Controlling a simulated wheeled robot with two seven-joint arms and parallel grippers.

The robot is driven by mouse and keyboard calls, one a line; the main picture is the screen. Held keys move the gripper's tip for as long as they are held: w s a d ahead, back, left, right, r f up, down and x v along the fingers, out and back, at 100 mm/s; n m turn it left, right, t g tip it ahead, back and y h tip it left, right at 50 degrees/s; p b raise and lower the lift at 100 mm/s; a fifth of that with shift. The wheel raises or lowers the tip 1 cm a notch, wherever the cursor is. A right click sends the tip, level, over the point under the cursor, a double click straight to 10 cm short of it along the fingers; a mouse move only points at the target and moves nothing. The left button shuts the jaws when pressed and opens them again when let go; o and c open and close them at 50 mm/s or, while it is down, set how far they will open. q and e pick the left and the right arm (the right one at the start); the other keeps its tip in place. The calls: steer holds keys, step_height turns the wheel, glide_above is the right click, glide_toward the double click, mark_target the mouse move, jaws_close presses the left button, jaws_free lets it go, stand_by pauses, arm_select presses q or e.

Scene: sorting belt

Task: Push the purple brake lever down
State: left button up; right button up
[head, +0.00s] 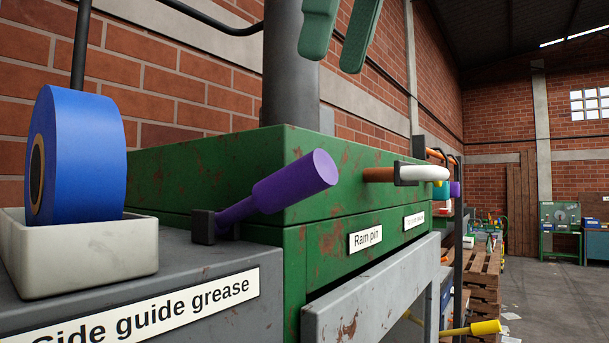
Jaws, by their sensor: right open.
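The purple brake lever (294,186) is in the middle of the head view. Its thin arm comes out of a dark bracket at the front of the green machine box, and its thick grip slopes up to the right. My right gripper (332,62) shows at the top edge as two dark green fingers pointing down. They are apart, with nothing between them, and appear above the lever's grip and slightly to its right, not touching it. The rest of this gripper is cut off by the frame. My left gripper is not in view.
A blue roll (82,155) stands in a pale tray (85,270) left of the lever. The rusty green box (215,165) lies behind it. A ram pin (378,174) with a white handle sticks out at right. A dark column (290,90) rises behind.

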mark_target(310, 153)
steer(key=x, duration=1)
steer(key=shift+s+f, duration=0.2)
steer(key=shift+s, duration=0.05)
steer(key=shift+x, duration=0.9)
steer(key=shift+w+f, duration=0.1)
steer(key=shift+w, duration=0.1)
steer(key=shift+s+a, duration=0.1)
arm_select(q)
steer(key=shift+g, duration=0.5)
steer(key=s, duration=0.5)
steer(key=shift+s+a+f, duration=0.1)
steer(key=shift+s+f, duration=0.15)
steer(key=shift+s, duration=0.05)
arm_select(e)
jaws_close()
